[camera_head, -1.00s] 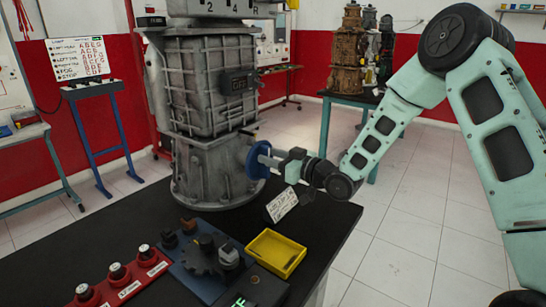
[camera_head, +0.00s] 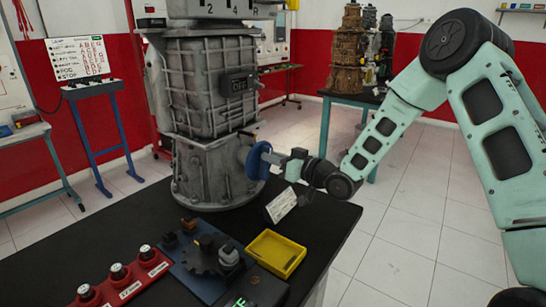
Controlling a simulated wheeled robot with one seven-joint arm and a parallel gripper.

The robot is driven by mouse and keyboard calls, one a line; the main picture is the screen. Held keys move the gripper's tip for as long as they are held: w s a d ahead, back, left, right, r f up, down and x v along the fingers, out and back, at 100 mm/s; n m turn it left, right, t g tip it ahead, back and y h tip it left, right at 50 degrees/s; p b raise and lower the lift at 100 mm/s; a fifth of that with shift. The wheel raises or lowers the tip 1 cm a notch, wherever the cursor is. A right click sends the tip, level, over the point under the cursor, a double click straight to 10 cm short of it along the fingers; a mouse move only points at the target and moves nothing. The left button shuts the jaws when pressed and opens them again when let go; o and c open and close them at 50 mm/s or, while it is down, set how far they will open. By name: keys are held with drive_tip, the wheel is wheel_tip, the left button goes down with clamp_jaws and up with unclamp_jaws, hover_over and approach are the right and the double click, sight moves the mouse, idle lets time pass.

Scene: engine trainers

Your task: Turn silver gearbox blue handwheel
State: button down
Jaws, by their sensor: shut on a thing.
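The silver gearbox (camera_head: 210,90) stands upright on the black table. Its blue handwheel (camera_head: 257,161) is on the lower right side, seen nearly edge-on. My gripper (camera_head: 277,160) reaches in from the right and is shut on the handwheel, at its side facing the arm. The fingertips are small in the picture and their exact contact with the wheel is hard to make out.
A white label card (camera_head: 281,204) stands below my gripper. A yellow tray (camera_head: 275,253) and a dark blue fixture (camera_head: 205,265) with a gear lie at the front. Red button units (camera_head: 122,281) are at front left.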

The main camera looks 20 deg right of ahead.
drive_tip(key=shift+w+d+f+m+p, duration=0.25)
drive_tip(key=shift+f+m+p, duration=0.4)
drive_tip(key=shift+m, duration=2.5)
drive_tip(key=shift+w+d+f+m+p, duration=0.15)
drive_tip(key=shift+d+f+m+p, duration=0.45)
drive_tip(key=shift+m, duration=2.5)
drive_tip(key=shift+w+d+f+m+p, duration=0.2)
drive_tip(key=shift+m+p, duration=0.7)
drive_tip(key=shift+m, duration=2.25)
drive_tip(key=shift+a+f, duration=0.15)
drive_tip(key=c, duration=1.4)
unclamp_jaws()
drive_tip(key=shift+o, duration=0.2)
